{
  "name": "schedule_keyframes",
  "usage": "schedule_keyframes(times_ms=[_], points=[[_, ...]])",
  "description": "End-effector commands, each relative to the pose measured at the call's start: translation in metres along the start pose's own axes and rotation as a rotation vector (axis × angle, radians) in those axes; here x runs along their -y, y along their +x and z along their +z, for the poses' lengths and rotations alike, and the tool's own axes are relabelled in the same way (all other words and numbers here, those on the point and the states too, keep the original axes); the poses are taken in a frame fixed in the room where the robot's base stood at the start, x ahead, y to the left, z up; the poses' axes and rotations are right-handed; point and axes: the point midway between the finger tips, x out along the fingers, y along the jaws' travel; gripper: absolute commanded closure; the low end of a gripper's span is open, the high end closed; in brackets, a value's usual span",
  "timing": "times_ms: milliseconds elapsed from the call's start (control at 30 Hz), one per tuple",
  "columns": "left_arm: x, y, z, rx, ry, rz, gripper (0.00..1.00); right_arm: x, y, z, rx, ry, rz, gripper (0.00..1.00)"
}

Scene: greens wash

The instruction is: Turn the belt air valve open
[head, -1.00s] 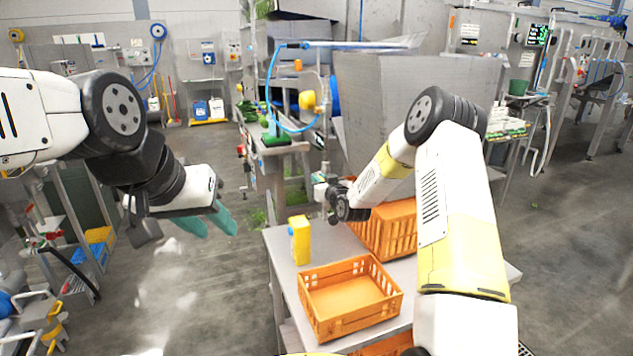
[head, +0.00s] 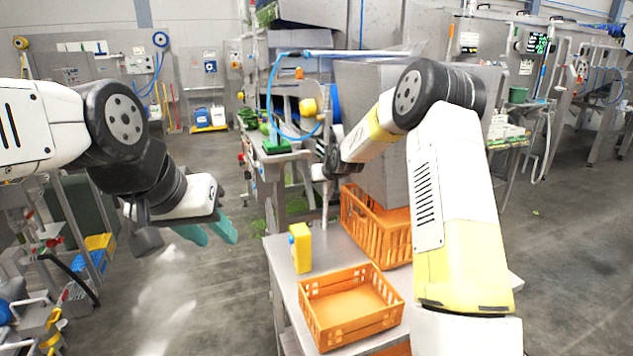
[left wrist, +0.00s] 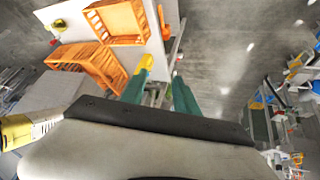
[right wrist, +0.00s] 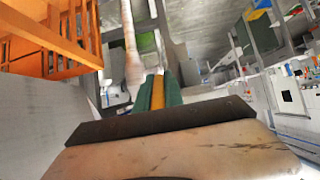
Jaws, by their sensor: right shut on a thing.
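My right gripper (right wrist: 158,90) is shut on a narrow yellow-orange piece (right wrist: 158,92), which looks like the handle of the belt air valve. The green fingers press it from both sides in the right wrist view. A pale upright pipe (right wrist: 131,45) stands just beyond the fingertips. In the head view my right wrist is by the left side of the grey machine, and the held piece cannot be made out there. The valve body is not clear in any view. My left gripper (head: 208,233) is open and empty over the floor; its fingers are apart in the left wrist view (left wrist: 160,92).
A steel table (head: 287,275) in front carries a low orange crate (head: 345,325), a taller orange crate (head: 375,225) and a yellow container (head: 300,248). A grey hopper (head: 375,110) rises beside my right forearm.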

Motion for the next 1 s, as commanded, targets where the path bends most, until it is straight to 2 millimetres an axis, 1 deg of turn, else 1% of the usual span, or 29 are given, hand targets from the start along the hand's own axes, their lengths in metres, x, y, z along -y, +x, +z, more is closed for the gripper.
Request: schedule_keyframes(times_ms=[333, 367, 500, 533, 567, 667, 767, 1000], points=[[0.0, 0.0, 0.0, 0.0, 0.0, 0.0, 0.64, 0.0, 0.0, -0.002, -0.001, 0.0, 0.001, 1.0], [0.0, 0.0, 0.0, 0.0, 0.0, 0.0, 0.68, 0.0, 0.0, -0.002, -0.002, 0.0, 0.001, 1.0], [-0.002, 0.003, -0.002, 0.017, -0.027, 0.01, 0.95, 0.0, 0.0, -0.002, -0.002, 0.0, 0.001, 1.0], [-0.004, 0.004, -0.004, 0.026, -0.042, 0.016, 1.0, 0.0, 0.0, -0.002, -0.002, 0.0, 0.001, 1.0], [-0.005, 0.006, -0.005, 0.039, -0.061, 0.022, 1.0, 0.0, 0.0, -0.002, -0.002, 0.0, 0.001, 1.0], [-0.015, 0.015, -0.012, 0.102, -0.161, 0.059, 1.0, 0.0, 0.0, -0.002, -0.002, 0.0, 0.001, 1.0], [-0.029, 0.029, -0.024, 0.187, -0.304, 0.109, 1.0, 0.0, 0.0, -0.002, -0.002, 0.0, 0.001, 1.0], [-0.065, 0.069, -0.059, 0.418, -0.685, 0.234, 1.0, 0.0, 0.0, -0.002, -0.003, 0.0, 0.001, 1.0]])
